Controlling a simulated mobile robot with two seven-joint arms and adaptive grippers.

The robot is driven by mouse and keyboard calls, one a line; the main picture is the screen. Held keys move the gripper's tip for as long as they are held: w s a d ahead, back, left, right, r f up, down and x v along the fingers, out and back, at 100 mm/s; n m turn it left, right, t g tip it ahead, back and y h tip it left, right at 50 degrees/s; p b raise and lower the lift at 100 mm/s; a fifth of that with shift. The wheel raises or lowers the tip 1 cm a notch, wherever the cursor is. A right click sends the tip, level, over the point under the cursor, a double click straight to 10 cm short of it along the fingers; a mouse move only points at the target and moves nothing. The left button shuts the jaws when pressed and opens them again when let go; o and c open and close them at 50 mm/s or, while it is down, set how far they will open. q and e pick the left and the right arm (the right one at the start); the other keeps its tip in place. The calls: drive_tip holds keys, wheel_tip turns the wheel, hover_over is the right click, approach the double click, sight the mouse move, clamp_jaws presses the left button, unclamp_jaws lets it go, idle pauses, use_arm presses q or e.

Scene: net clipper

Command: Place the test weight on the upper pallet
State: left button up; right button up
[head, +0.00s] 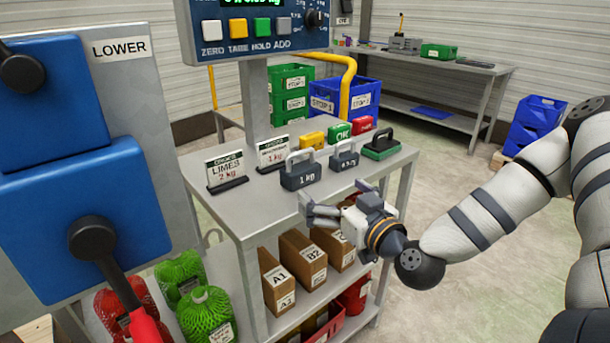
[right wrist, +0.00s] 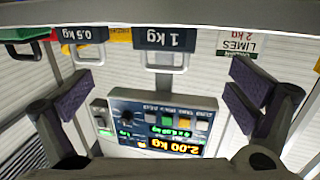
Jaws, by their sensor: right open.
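The dark 1 kg test weight (head: 300,178) stands upright on the cart's top shelf, its grey handle up. It also shows upside down in the right wrist view (right wrist: 165,40), in line with the gap between my fingers. A smaller 0.5 kg weight (head: 344,160) stands just right of it. My right gripper (head: 335,199) is open and empty, at the cart's front edge, in front of and apart from the 1 kg weight. Its spread fingers show in the wrist view (right wrist: 158,98). My left gripper is not in view. I cannot identify an upper pallet.
A scale display (head: 255,25) rises behind. A blue panel with a black-knobbed lever (head: 95,238) is at left.

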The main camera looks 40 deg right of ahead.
sight(305, 173)
drive_tip(key=w, duration=0.4)
drive_tip(key=w+b, duration=0.1)
drive_tip(key=w, duration=0.2)
drive_tip(key=w+f+b, duration=0.1)
drive_tip(key=w, duration=0.3)
drive_tip(key=shift+w+d, duration=0.3)
drive_tip(key=shift+w, duration=0.05)
drive_tip(key=shift+r, duration=0.2)
drive_tip(key=c, duration=2)
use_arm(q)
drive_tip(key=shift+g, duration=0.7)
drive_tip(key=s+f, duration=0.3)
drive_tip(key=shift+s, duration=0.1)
use_arm(e)
drive_tip(key=shift+o, duration=0.2)
drive_tip(key=shift+w+r, duration=0.1)
drive_tip(key=shift+r, duration=0.1)
